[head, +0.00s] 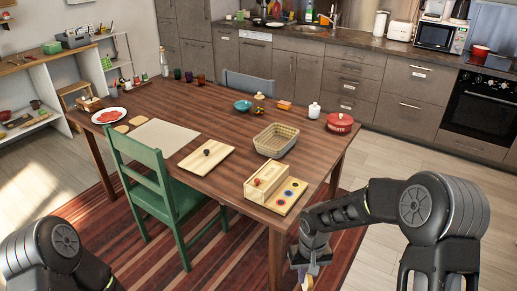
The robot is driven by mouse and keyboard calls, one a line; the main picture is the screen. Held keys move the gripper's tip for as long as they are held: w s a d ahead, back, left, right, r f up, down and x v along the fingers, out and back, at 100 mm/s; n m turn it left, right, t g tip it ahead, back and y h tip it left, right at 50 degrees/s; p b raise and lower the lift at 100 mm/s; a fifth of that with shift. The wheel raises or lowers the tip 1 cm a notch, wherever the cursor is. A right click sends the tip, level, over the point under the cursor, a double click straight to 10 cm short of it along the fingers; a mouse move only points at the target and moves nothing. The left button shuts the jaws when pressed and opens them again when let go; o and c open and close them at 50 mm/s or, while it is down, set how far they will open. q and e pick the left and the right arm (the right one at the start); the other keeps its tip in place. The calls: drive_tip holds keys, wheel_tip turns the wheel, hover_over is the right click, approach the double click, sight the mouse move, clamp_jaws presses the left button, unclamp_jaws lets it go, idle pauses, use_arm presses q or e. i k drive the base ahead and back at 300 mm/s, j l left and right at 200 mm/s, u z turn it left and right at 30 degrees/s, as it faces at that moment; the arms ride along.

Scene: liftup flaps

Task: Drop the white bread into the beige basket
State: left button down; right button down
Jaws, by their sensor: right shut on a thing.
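The beige basket (276,140) stands on the right half of the wooden table and looks empty. Two pale tan slices (130,124), perhaps bread, lie at the table's left side by a light mat; I cannot tell whether either is the white bread. My right gripper (309,272) is low at the bottom edge, in front of the table's near right corner and well below the basket. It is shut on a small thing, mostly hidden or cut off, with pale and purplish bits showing. My left arm shows at the bottom left; its gripper is out of view.
A wooden box with coloured discs (275,188) stands at the table's near right corner, between my right gripper and the basket. A board with a dark knob (206,156) lies left of the basket. A red pot (340,123) stands behind right. A green chair (165,195) is at the front.

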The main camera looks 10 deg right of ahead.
sight(279, 147)
drive_tip(key=i+j, duration=0.7)
drive_tip(key=j, duration=0.1)
